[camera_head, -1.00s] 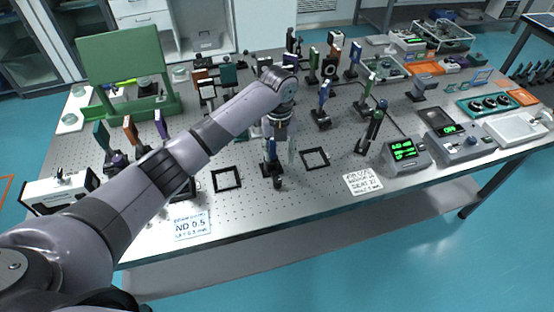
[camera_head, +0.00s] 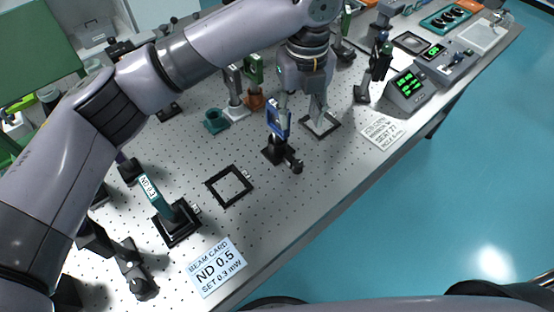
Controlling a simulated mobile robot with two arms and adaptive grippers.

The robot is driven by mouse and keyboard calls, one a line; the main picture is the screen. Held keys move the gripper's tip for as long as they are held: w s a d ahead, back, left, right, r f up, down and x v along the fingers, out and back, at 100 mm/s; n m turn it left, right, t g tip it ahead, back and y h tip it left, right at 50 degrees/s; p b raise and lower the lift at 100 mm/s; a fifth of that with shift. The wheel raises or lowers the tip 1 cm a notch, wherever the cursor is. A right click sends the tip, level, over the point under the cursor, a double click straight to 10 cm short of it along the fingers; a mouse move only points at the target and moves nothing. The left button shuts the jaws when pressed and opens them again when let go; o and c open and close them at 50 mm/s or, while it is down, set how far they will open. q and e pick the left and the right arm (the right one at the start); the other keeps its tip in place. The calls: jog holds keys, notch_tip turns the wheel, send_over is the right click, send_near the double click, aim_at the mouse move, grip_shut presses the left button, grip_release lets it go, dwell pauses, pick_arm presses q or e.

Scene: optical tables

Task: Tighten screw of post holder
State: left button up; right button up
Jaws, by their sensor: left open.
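A post holder (camera_head: 281,142) stands upright on the perforated table, on a black base (camera_head: 272,154). It carries a blue-framed optic (camera_head: 278,118). A dark knob-like part, probably the screw (camera_head: 294,161), sticks out low at its front right. My left gripper (camera_head: 303,108) points down just behind and right of the blue optic, with its fingers apart. One finger is partly hidden behind the optic, so I cannot tell if it touches. Nothing shows between the fingers. My right gripper is out of view.
A teal ND plate (camera_head: 158,195) stands in a black base further left. Beam cards (camera_head: 218,266) lie near the front edge. A green-display meter (camera_head: 410,88) stands at right.

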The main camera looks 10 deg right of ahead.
aim_at(298, 163)
pick_arm(q)
jog(key=f, duration=0.5)
jog(key=f+p, duration=0.1)
jog(key=f, duration=0.4)
jog(key=f+p, duration=0.1)
jog(key=f, duration=0.4)
jog(key=shift+s+d+f, duration=0.15)
jog(key=shift+d+f, duration=0.1)
jog(key=shift+d, duration=0.1)
jog(key=shift+f, duration=0.7)
jog(key=shift+c, duration=0.2)
grip_shut()
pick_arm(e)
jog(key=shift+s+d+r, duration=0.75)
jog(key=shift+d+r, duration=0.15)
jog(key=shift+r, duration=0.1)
